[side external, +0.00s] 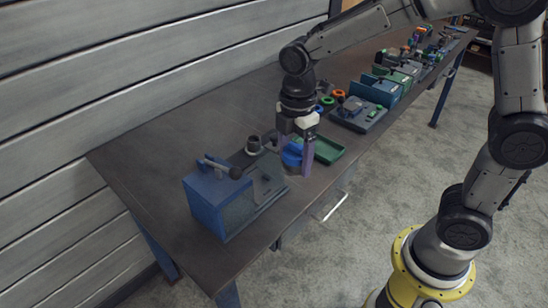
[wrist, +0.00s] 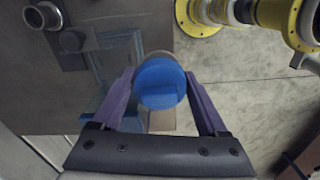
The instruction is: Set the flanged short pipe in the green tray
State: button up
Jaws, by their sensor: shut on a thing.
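My gripper (side external: 297,166) has purple fingers and is shut on a blue rounded, flanged piece (side external: 291,154), which I take to be the flanged short pipe. In the wrist view the blue piece (wrist: 160,84) sits between the fingertips of my gripper (wrist: 161,88), its round blue face towards the camera. Its far end is mostly hidden. The green tray (side external: 330,151) lies on the bench just right of and behind my gripper in the side view, partly hidden by the fingers. I cannot make out the tray in the wrist view.
A blue vise-like fixture (side external: 217,200) stands left of my gripper near the bench's front edge. A dark hollow cylinder (side external: 253,145) stands behind it. Coloured rings (side external: 327,100), a grey-blue plate fixture (side external: 357,114) and blue boxes (side external: 378,90) lie farther right. The bench's back left is clear.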

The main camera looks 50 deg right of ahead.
jog(key=s, duration=0.1)
jog(key=s+r, duration=0.1)
jog(key=s, duration=0.1)
jog(key=shift+d+r, duration=0.2)
jog(key=shift+d, duration=0.1)
jog(key=shift+s+r, duration=0.1)
jog(key=shift+r, duration=0.1)
jog(key=shift+s+r, duration=0.1)
jog(key=shift+r, duration=2.7)
